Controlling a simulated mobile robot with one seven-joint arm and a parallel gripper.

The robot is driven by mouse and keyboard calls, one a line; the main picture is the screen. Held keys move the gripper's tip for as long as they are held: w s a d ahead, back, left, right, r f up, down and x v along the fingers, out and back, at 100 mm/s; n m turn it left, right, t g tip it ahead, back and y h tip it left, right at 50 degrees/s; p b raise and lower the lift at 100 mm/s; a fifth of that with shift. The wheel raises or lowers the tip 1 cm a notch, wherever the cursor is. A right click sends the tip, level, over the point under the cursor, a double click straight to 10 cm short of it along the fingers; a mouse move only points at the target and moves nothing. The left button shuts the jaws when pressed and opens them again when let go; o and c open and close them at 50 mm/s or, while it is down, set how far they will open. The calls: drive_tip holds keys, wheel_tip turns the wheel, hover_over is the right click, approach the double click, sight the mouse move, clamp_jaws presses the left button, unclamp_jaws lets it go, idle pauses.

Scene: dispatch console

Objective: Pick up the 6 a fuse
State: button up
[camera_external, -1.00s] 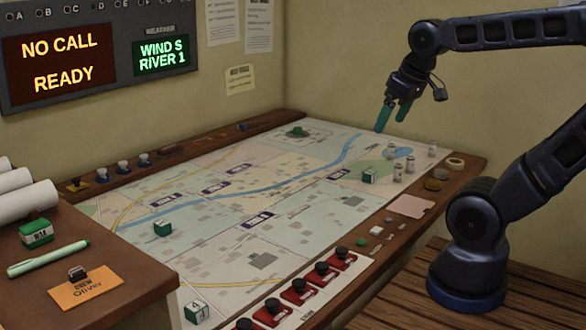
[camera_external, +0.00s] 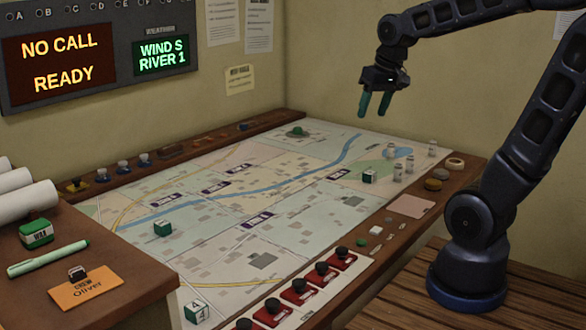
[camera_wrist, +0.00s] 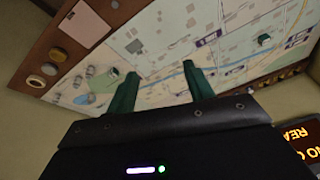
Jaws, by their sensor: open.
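I cannot tell which item is the 6 A fuse; no rating is readable. Several small pale pieces, including a white-green one (camera_external: 376,231), lie on the right wooden border of the map table. Several small whitish cylinders, one of them here (camera_external: 397,173), stand near the far right of the map. My gripper (camera_external: 373,116) is open and empty, with its teal fingers pointing down, high above the far part of the map. In the wrist view my gripper (camera_wrist: 161,70) shows both fingers apart over the map, with nothing between them.
The map (camera_external: 300,211) carries green-white blocks, one at the right (camera_external: 370,176). Red switches (camera_external: 321,278) line the near edge. A pink pad (camera_external: 411,206), two round discs and a tape ring (camera_external: 455,164) lie on the right border. The air around my gripper is clear.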

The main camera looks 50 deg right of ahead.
drive_tip(key=w+d+f+m, duration=0.3)
drive_tip(key=w+d, duration=0.3)
drive_tip(key=d, duration=0.2)
drive_tip(key=m+g, duration=0.3)
drive_tip(key=m, duration=0.6)
approach(398, 172)
drive_tip(key=shift+w+d+r, duration=0.1)
drive_tip(key=shift+w+d, duration=0.4)
drive_tip(key=shift+d, duration=0.1)
drive_tip(key=shift+s+d+f, duration=0.1)
drive_tip(key=shift+d+f, duration=0.05)
drive_tip(key=shift+f, duration=0.15)
wheel_tip(398, 172, down, 10)
drive_tip(key=shift+f, duration=0.25)
drive_tip(key=c, duration=1.1)
